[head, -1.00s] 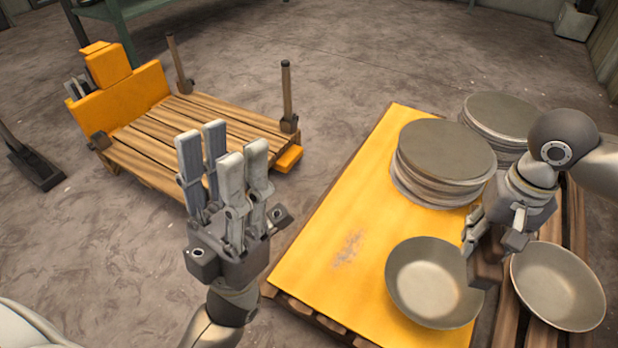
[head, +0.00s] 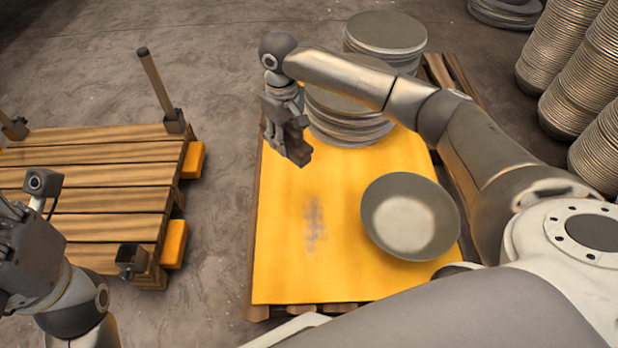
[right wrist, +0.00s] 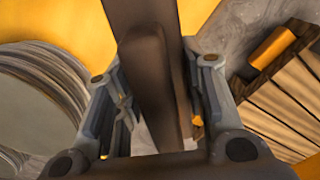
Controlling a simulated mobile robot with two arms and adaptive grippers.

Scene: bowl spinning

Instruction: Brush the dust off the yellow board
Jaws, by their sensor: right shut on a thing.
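The yellow board (head: 280,275) lies flat on a wooden pallet in the head view. A grey dust smudge (head: 313,222) marks its middle. My right gripper (head: 283,125) is above the board's far left part, shut on a dark brown brush (head: 297,150). The brush also shows between the fingers in the right wrist view (right wrist: 150,75). It appears held above the board, with the smudge nearer to me; its bristles cannot be made out. My left gripper (head: 22,250) is at the lower left edge of the head view, its fingers not clearly visible.
A grey metal bowl (head: 410,215) sits on the board right of the smudge. Stacks of round plates (head: 340,128) stand at the board's far end. A slatted wooden cart (head: 90,200) is at the left. Tall metal stacks (head: 570,70) stand at the right.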

